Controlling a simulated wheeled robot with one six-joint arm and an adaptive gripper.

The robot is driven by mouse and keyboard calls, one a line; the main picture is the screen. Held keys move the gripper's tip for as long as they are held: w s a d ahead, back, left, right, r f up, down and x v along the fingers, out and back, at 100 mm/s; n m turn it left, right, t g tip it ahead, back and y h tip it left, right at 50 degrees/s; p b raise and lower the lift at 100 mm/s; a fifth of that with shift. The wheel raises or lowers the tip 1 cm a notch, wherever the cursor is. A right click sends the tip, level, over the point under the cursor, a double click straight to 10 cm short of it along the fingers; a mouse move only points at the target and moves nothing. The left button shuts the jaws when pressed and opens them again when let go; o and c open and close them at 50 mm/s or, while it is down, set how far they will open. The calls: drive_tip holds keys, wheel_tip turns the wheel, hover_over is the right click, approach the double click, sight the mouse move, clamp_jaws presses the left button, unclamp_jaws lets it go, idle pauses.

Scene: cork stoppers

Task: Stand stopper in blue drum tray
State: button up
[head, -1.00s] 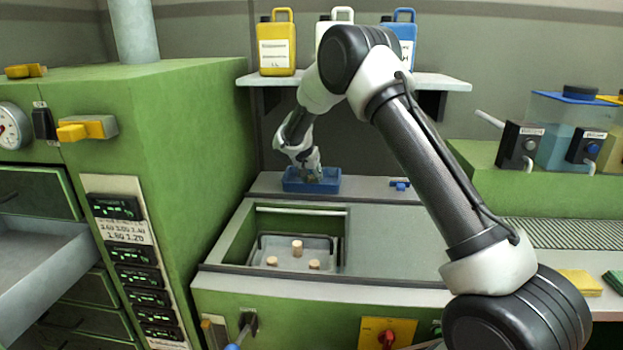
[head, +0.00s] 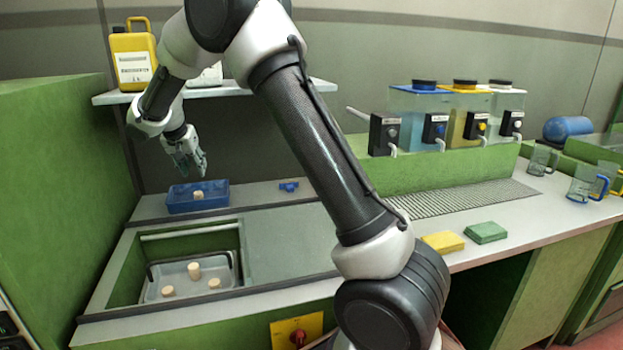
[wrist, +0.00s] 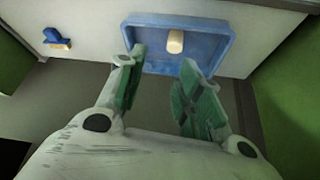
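The blue tray (head: 183,207) sits on the ledge behind the sink; it also shows in the wrist view (wrist: 213,48). One pale cork stopper (head: 198,195) is inside it, and it looks upright. In the wrist view the stopper (wrist: 175,41) is apart from both fingers, beyond the fingertips and close to one tray wall. My gripper (head: 196,170) is above the tray. In the wrist view the green-padded fingers (wrist: 163,58) are spread, with nothing between them.
A shelf (head: 230,89) with a yellow jug (head: 133,58) is above and behind my gripper. A small blue fitting (head: 289,186) lies right of the tray. A green cabinet (head: 55,190) borders the left. The worktop right of the sink (head: 285,240) is clear.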

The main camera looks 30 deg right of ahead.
drive_tip(key=s+d+r+n, duration=0.1)
drive_tip(key=s+d+r, duration=0.35)
drive_tip(key=s, duration=0.35)
drive_tip(key=s+d+r+n+y, duration=0.1)
drive_tip(key=s+d+r, duration=0.35)
drive_tip(key=s, duration=0.45)
drive_tip(key=s+d+r+n, duration=0.1)
drive_tip(key=s+d+r, duration=0.3)
drive_tip(key=s+d, duration=0.3)
drive_tip(key=s+f+n+y, duration=0.1)
drive_tip(key=s+f, duration=0.1)
drive_tip(key=s, duration=0.9)
drive_tip(key=s+f+n+y, duration=0.1)
drive_tip(key=s+f+n, duration=0.1)
drive_tip(key=s, duration=1)
drive_tip(key=shift+s+d+f+n+g, duration=0.2)
drive_tip(key=shift+s+d+n+g, duration=0.1)
drive_tip(key=shift+d, duration=0.15)
drive_tip(key=shift+w, duration=0.1)
